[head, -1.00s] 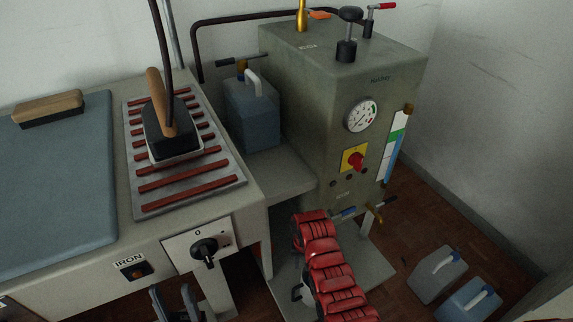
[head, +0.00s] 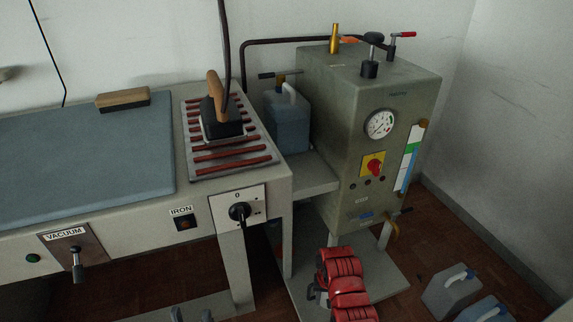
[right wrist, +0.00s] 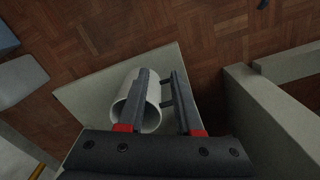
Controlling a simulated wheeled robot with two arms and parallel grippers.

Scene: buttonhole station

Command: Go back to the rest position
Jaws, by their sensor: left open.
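My left gripper (head: 192,315) shows only as two dark fingertips at the bottom edge of the head view. They stand apart with an empty gap, low in front of the ironing table. My right gripper (right wrist: 161,75) is seen in the right wrist view, its two dark fingers apart and nothing between their tips. A pale hollow tube (right wrist: 126,103) is seen beyond and partly behind its left finger, over a pale plate (right wrist: 82,97). Whether the finger touches the tube I cannot tell.
The ironing table (head: 270,188) holds an iron (head: 219,124) on a ribbed rest and a wooden-backed brush (head: 123,98). A boiler cabinet (head: 340,110) stands right, beside a blue-grey canister (head: 288,125). More canisters (head: 452,291) stand on the floor (head: 455,230) at right.

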